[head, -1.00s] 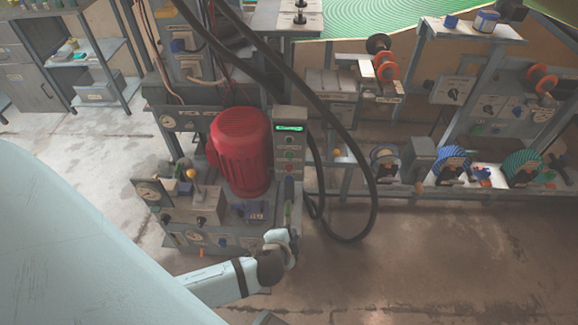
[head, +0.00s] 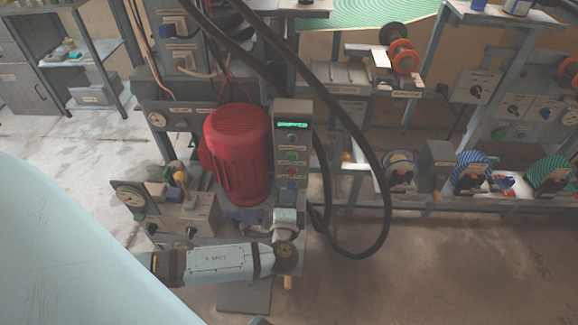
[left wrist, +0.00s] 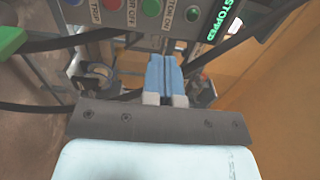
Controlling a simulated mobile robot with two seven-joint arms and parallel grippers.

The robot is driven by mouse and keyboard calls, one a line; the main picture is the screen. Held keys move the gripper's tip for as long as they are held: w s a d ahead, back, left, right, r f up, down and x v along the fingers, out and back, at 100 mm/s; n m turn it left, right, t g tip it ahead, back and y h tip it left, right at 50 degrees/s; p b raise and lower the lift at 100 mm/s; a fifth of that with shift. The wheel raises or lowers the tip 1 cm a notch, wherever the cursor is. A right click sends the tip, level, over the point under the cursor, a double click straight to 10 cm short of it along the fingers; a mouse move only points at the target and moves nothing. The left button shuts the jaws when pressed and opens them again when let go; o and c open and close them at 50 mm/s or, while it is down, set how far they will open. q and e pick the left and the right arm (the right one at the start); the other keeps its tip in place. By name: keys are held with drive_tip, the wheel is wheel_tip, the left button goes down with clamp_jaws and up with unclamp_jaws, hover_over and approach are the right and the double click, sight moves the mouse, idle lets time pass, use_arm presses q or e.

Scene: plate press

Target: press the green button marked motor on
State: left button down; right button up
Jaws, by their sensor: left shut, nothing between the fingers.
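The control box (head: 292,125) stands upright beside the red motor, with a lit green display (head: 292,125) at its top. Below the display are a dark button, the green motor on button (head: 292,157) and a red button (head: 291,171). In the left wrist view the display reads STOPPED, and the green button (left wrist: 151,7) is cut by the top edge, beside a partly visible motor on label. My left gripper (head: 289,195) is below the buttons in the head view. Its blue fingers (left wrist: 164,62) are shut and empty, apart from the green button. My right gripper is out of view.
The red motor (head: 238,150) is left of the box. Thick black hoses (head: 370,150) loop down on its right. A gauge and lever unit (head: 185,210) stands at lower left. Spools and wheels (head: 475,172) line the right bench. The floor (head: 430,265) at lower right is clear.

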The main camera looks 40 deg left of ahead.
sight(291, 155)
use_arm(q)
drive_tip(key=b+x, duration=0.1)
drive_tip(key=x, duration=1.2)
drive_tip(key=shift+w, duration=0.2)
drive_tip(key=shift+b, duration=0.3)
